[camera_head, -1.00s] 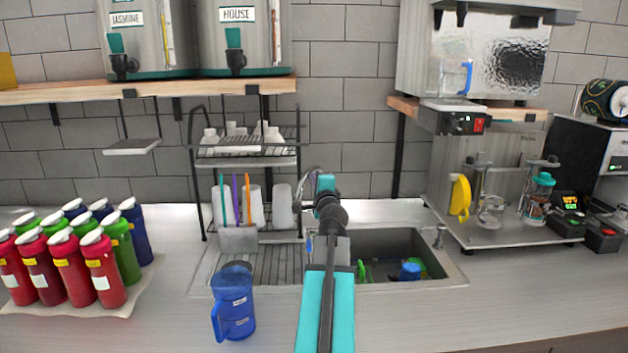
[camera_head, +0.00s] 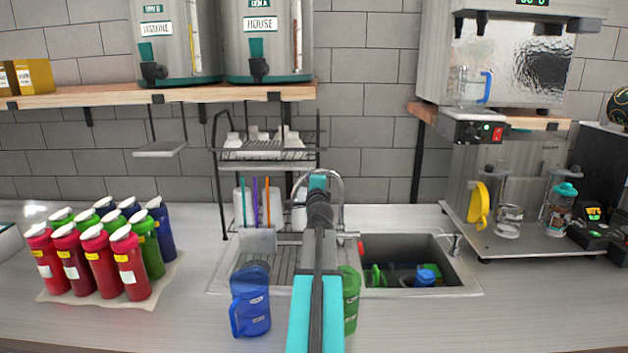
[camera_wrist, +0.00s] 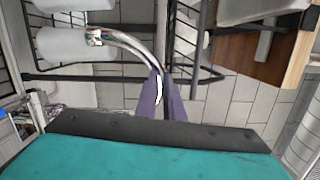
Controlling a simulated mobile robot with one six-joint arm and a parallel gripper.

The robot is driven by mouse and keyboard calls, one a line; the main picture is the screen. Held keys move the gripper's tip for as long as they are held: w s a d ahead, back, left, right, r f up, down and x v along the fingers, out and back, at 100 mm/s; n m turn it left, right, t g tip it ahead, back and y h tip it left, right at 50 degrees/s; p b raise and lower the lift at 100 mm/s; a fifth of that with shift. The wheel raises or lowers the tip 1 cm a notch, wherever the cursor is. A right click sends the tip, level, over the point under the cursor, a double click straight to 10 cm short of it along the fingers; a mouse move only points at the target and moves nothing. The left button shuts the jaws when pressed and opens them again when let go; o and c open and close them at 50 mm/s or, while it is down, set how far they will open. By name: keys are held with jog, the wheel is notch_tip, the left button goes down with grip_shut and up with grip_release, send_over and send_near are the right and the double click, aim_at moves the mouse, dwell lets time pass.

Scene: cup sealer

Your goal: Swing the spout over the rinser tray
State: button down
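The chrome gooseneck spout (camera_head: 334,181) arches behind my arm at the back of the sink, partly hidden by it. In the wrist view the spout (camera_wrist: 130,45) curves from an outlet end at upper left down to my gripper's purple fingers. My gripper (camera_wrist: 161,76) has its fingertips close together at the spout, with a thin bright strip between them. I cannot tell whether they grip the tube. In the head view my gripper (camera_head: 318,180) is at the spout, its fingers too small to read. A ribbed tray (camera_head: 224,277) lies left of the basin; I cannot tell if it is the rinser tray.
A blue pitcher (camera_head: 252,308) and a green pitcher (camera_head: 351,298) stand in front, either side of my arm. A wire rack (camera_head: 265,153) stands behind the ribbed tray. The basin (camera_head: 450,272) holds green and blue items. Several bottles (camera_head: 98,262) stand left.

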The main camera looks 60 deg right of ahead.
jog(key=shift+w+d+r, duration=0.15)
jog(key=shift+w+r, duration=0.3)
jog(key=a+f+p, duration=0.1)
jog(key=a+p, duration=0.2)
jog(key=a, duration=0.9)
jog(key=shift+s+f+p, duration=0.2)
jog(key=shift+s+p, duration=0.05)
jog(key=shift+p, duration=0.05)
dwell(0.4)
dwell(0.6)
